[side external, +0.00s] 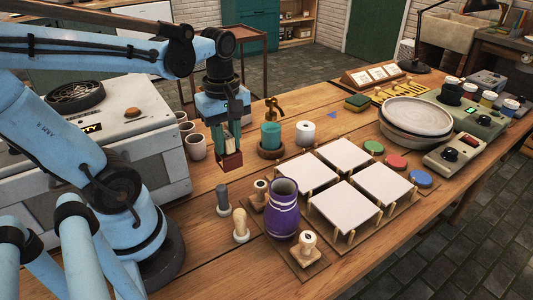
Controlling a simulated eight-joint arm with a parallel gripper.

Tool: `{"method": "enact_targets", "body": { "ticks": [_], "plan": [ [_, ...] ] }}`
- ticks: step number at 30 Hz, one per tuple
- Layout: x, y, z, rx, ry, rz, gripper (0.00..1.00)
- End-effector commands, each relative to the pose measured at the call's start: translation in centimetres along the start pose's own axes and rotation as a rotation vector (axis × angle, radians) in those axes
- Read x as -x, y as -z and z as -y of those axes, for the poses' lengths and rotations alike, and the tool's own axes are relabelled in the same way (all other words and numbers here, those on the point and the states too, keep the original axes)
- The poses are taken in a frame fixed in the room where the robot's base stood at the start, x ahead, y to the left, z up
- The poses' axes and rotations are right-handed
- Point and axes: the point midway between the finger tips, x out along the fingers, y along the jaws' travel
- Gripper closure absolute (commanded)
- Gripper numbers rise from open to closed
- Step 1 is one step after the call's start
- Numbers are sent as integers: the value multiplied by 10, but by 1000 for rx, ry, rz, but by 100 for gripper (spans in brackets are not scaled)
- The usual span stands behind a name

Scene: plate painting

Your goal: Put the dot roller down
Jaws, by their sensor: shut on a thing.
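My gripper (227,138) points down above the table, left of the teal cylinder. It is shut on a tool, taken to be the dot roller (231,162), with a pale handle between the fingers and a dark red, block-like lower end. The red end appears to hang above the wooden table (190,240), though any small gap beneath it is hard to judge. Its dots cannot be made out at this size.
A teal cylinder (271,135), white roll (305,133) and cups (195,147) stand near my gripper. Grey-handled (223,199) and pale-handled (240,226) tools, a purple vase (282,212) and stamps (308,243) stand in front. White tiles (343,199) lie right. Bare wood shows below my gripper.

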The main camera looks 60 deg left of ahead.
Motion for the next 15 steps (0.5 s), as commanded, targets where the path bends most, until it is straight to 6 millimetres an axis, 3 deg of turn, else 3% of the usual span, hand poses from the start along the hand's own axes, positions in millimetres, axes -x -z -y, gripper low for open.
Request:
{"method": "enact_targets", "body": {
  "ticks": [7,15],
  "plan": [
    [-28,48,0,7,0,0,100],
    [-42,69,0,-1,0,0,100]
  ]
}}
